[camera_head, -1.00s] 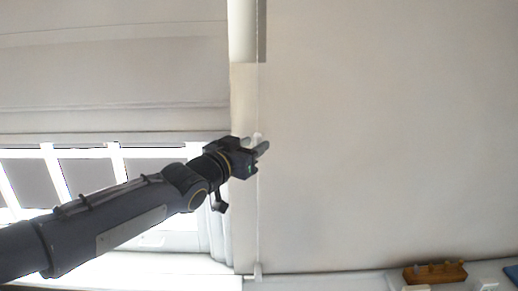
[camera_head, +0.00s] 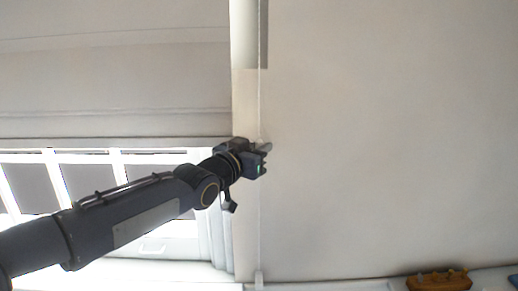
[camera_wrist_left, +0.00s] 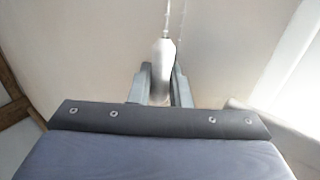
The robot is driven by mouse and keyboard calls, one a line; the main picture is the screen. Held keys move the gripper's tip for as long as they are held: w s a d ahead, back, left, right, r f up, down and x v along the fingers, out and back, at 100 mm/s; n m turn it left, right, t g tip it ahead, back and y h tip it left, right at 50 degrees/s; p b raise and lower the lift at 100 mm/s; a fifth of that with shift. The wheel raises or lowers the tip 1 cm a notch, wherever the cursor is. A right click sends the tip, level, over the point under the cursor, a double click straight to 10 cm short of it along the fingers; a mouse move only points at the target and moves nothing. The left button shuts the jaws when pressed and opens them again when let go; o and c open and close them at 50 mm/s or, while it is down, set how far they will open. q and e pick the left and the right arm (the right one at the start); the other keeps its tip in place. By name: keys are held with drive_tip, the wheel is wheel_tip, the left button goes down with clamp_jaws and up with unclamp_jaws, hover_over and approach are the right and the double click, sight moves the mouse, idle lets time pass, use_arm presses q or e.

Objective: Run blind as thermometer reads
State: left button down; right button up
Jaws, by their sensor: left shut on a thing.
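A cream fabric blind (camera_head: 115,65) hangs over the upper part of the window at the left in the head view; its lower edge is level and bright panes show below it. A thin pale cord (camera_head: 260,105) runs down the wall just right of the window. My left gripper (camera_head: 266,152) is at this cord. In the left wrist view, its fingers (camera_wrist_left: 161,85) are shut on a white cord pull (camera_wrist_left: 163,58), with the cord (camera_wrist_left: 167,18) rising from its top. My right gripper is out of view. I see no thermometer.
The window (camera_head: 35,180) is bright, with white frame bars. Bare plain wall (camera_head: 390,130) lies right of the cord. A brown wooden object (camera_head: 438,281) rests on a pale surface at the bottom right. A small white fitting (camera_head: 259,279) sits at the cord's lower end.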

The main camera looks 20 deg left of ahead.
use_arm(q)
wheel_tip(320, 180, down, 39)
drive_tip(key=b, duration=3.5)
drive_tip(key=shift+f+b, duration=0.45)
drive_tip(key=shift+f, duration=0.25)
drive_tip(key=c, duration=1.5)
unclamp_jaws()
drive_tip(key=shift+o, duration=0.5)
drive_tip(key=shift+r, duration=0.1)
drive_tip(key=shift+s+r, duration=0.1)
